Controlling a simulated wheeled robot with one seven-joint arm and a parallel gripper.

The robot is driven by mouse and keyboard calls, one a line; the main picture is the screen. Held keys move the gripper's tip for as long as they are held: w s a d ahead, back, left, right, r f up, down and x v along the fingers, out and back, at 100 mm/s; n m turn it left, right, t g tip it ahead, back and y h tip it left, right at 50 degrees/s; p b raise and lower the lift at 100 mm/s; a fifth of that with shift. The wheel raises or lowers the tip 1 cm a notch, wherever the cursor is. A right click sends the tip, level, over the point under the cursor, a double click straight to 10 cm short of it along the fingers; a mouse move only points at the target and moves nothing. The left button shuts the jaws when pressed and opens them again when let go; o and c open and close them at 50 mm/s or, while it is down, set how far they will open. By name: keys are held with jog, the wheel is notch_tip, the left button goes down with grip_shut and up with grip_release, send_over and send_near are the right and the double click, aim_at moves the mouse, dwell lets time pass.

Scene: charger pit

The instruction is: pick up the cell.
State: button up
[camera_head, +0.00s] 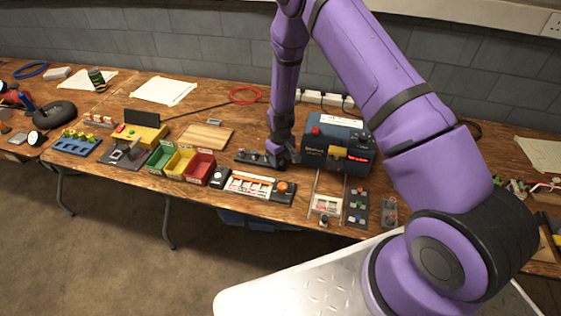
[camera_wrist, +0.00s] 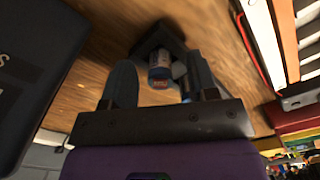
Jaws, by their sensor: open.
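In the wrist view a cell (camera_wrist: 160,72) with a blue-grey body and a reddish mark shows between the two fingers of my gripper (camera_wrist: 159,63). The fingers are apart, one on each side of it, and I cannot tell if they touch it. A second bluish round piece (camera_wrist: 181,74) shows partly beside it, near the right finger. Both are at a dark holder (camera_wrist: 158,36) on the wood. In the head view my gripper (camera_head: 283,161) points down at the right end of a dark strip-like holder (camera_head: 250,158); the cell is hidden there.
A dark blue charger box (camera_head: 335,142) with a red display stands close on the right. A grey-and-white tray with orange strips (camera_head: 249,184) lies in front. Green, yellow and red bins (camera_head: 181,163) and a wooden board (camera_head: 205,135) are to the left.

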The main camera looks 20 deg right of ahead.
grip_shut()
dwell(0.3)
